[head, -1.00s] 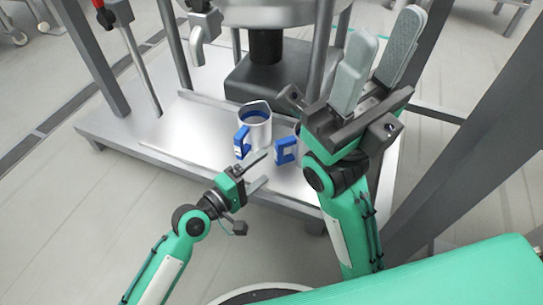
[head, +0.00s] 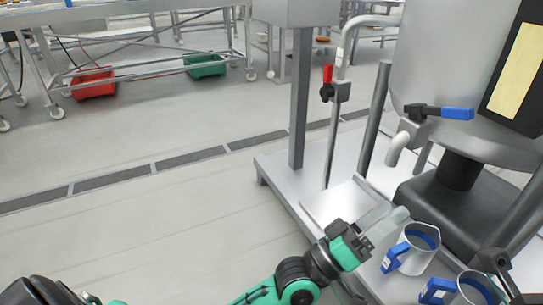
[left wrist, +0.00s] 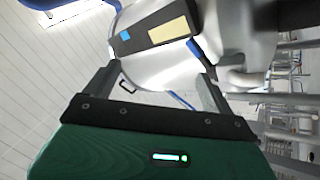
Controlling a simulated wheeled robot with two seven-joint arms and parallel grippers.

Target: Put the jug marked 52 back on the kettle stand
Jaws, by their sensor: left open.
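Two metal jugs with blue handles and blue insides stand at the lower right of the head view, the nearer jug (head: 471,292) cut by the frame edge and the other jug (head: 417,254) just behind it. White labels show on their handles, but I cannot read a number. My left gripper (head: 388,220) is open beside the farther jug, its fingers pointing right; I cannot tell whether they touch it. In the left wrist view its fingers are apart with nothing between them (left wrist: 157,90).
The steel kettle stand (head: 285,190) carries the big kettle (head: 455,75) with a spout and a blue-handled valve (head: 455,113). Upright posts rise from the stand. A red crate (head: 92,84) and a green crate (head: 205,65) are far behind. The floor at left is clear.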

